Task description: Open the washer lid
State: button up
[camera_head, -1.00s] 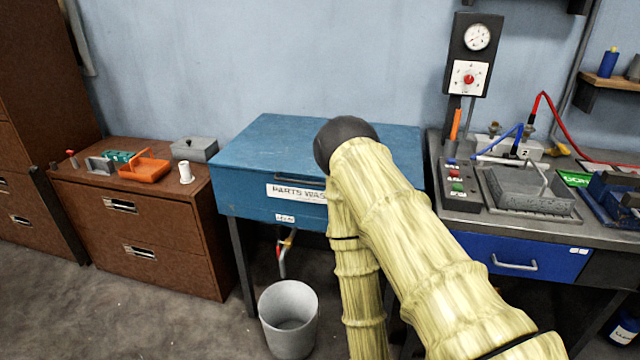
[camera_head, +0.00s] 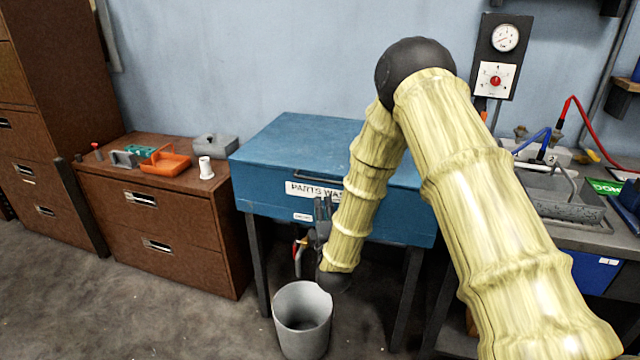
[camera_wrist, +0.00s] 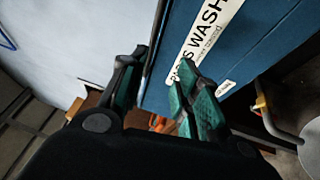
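The parts washer is a blue box with its flat lid (camera_head: 300,140) closed. A dark bar handle (camera_head: 315,179) runs along the front edge of the lid, above a white "PARTS WAS…" label (camera_head: 305,190). My gripper (camera_head: 323,200) is in front of the washer's front face, just below the handle and over the right end of the label. In the wrist view, its green-padded fingers (camera_wrist: 158,78) are spread apart. The blue front and the label (camera_wrist: 205,40) lie beyond and beside the right finger. I see nothing held; whether a finger touches the washer I cannot tell.
A grey bin (camera_head: 302,318) stands on the floor below the washer. A brown cabinet (camera_head: 165,215) with an orange tray (camera_head: 166,162) and a white cylinder (camera_head: 206,168) is to the left. A workbench with a grey basin (camera_head: 560,195) is to the right, partly behind my arm.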

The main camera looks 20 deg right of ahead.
aim_at(320, 180)
jog(key=x, duration=0.3)
jog(key=r+p+x, duration=0.1)
jog(key=x, duration=0.3)
jog(key=p+x, duration=0.1)
jog(key=x, duration=0.3)
jog(key=shift+w+d+r, duration=0.1)
jog(key=shift+r, duration=0.2)
jog(key=shift+c, duration=0.2)
grip_shut()
